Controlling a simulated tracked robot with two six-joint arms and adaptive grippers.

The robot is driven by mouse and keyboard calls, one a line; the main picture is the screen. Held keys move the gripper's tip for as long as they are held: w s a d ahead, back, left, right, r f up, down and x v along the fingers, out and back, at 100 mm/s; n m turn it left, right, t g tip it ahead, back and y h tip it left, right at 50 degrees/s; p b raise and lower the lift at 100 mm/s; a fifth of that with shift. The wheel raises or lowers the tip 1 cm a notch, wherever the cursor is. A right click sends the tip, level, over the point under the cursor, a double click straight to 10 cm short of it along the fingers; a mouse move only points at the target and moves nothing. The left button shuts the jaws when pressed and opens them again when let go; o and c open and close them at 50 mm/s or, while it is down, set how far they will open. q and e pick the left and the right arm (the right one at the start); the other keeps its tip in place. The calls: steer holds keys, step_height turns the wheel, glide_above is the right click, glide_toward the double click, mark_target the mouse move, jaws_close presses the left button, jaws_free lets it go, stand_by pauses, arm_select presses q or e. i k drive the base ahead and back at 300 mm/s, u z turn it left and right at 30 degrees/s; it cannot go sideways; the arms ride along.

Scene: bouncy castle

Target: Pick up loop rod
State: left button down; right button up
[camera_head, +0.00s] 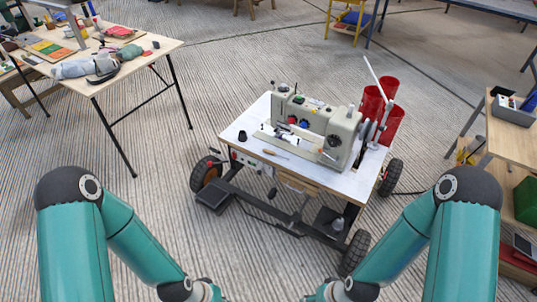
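No thing in view is plainly a loop rod. A thin pale rod (374,78) stands tilted at the right end of the sewing machine, beside the red cylinders. A small tool with a brownish handle (275,153) lies on the front of the white table top. The sewing machine (320,119) sits on this wheeled table (228,133). My two teal arms come in from the lower left and lower right and reach toward the bottom edge. Both grippers are below the frame, so their state is hidden.
Red cylinders (391,122) stand at the table's right rear. A small black object (242,136) is on its left side. A cluttered wooden table (135,66) is at the left, and a wooden bench (515,136) at the right.

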mark_target(267, 152)
steer(key=u, duration=0.05)
steer(key=i, duration=0.9)
steer(key=z, duration=0.1)
